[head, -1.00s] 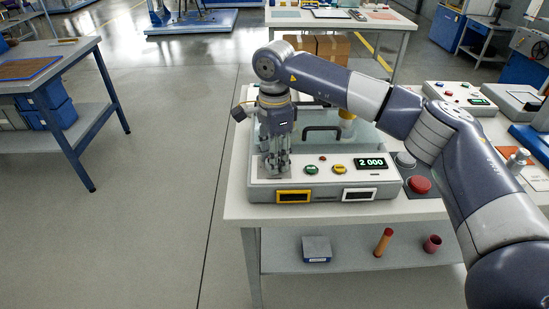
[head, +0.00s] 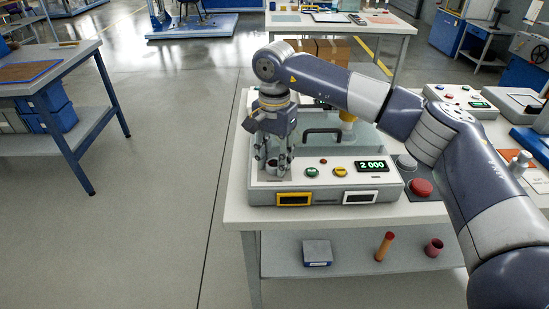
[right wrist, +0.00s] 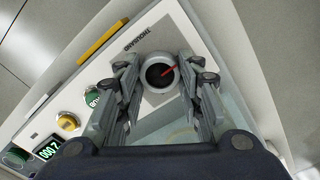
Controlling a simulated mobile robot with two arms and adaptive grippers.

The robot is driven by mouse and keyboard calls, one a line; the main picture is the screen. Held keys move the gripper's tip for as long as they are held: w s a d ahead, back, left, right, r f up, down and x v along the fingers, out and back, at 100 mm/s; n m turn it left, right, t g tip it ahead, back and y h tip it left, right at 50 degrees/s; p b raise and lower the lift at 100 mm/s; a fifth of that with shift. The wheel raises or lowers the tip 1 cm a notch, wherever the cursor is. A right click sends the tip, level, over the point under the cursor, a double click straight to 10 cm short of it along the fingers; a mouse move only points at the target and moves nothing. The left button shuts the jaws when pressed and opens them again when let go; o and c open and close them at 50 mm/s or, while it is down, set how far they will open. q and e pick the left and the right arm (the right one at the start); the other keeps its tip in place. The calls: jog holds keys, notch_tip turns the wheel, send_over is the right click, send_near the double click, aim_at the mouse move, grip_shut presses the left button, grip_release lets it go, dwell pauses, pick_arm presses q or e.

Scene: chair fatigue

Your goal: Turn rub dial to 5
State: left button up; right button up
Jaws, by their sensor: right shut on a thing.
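The round grey dial (right wrist: 160,73) with a dark centre and a red pointer line sits on a light plate at the corner of the test machine (head: 325,182). In the right wrist view the red line points to the upper right; no scale numbers are legible. The dial also shows in the head view (head: 271,169). My right gripper (head: 273,163) points down over it, its fingers on either side of the dial, shut on it. The wrist view shows the fingers (right wrist: 160,80) flanking the dial. My left gripper is not in view.
The machine's display (head: 372,166) reads 2 000. A green button (head: 311,172) and a yellow button (head: 340,173) lie right of the dial. A black handle (head: 322,132) stands behind them. A red emergency button (head: 421,187) sits at the right.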

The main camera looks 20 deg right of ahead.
aim_at(275, 162)
jog(key=shift+r, duration=0.1)
dwell(0.3)
jog(key=o, duration=1.1)
jog(key=shift+c, duration=0.2)
notch_tip(275, 162, up, 12)
